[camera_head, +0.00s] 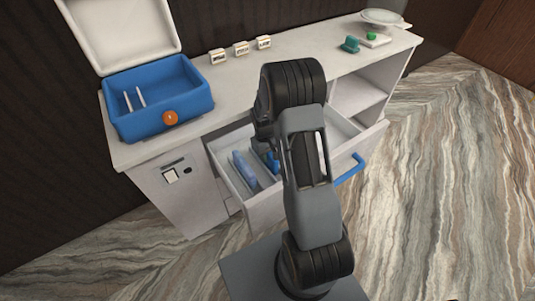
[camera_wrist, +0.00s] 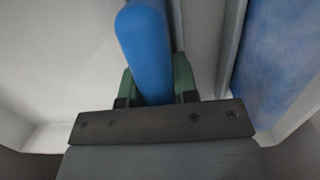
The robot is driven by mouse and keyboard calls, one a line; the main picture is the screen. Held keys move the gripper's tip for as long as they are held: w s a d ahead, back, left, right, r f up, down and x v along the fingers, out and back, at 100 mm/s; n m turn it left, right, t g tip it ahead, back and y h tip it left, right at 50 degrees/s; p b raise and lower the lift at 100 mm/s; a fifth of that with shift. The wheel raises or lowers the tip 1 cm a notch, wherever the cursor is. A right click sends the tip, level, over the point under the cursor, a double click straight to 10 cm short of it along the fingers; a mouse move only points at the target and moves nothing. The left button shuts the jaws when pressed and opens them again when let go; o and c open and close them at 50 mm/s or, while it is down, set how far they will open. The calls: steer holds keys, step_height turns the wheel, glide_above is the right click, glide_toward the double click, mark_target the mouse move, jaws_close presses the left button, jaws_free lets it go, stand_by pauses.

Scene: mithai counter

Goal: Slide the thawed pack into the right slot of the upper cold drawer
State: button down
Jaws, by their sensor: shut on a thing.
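The open cold drawer (camera_head: 265,212) extends from the counter in the head view. A pale blue pack (camera_head: 244,170) stands in its left part, beside a divider. My gripper (camera_wrist: 155,85) is shut on a smooth blue pack (camera_wrist: 146,40), with its green fingers on either side of it. In the head view, a darker blue piece (camera_head: 270,161) shows inside the drawer beside my arm. My arm hides the drawer's middle, so how deep the held pack sits is unclear.
The drawer's blue handle (camera_head: 350,170) sticks out in front. A blue cool box (camera_head: 155,110) with a raised white lid (camera_head: 120,32) stands at the counter's left. Small labelled blocks (camera_head: 240,48) and a teal item (camera_head: 350,44) are on the worktop (camera_head: 310,50). An open shelf (camera_head: 357,97) is at right.

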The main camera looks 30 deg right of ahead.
stand_by(0.3)
steer(key=c, duration=0.8)
jaws_free()
steer(key=shift+r, duration=0.1)
step_height(320, 180, up, 14)
steer(key=w+p, duration=0.1)
steer(key=w, duration=0.1)
steer(key=shift+a+f, duration=0.15)
steer(key=shift+f, duration=0.05)
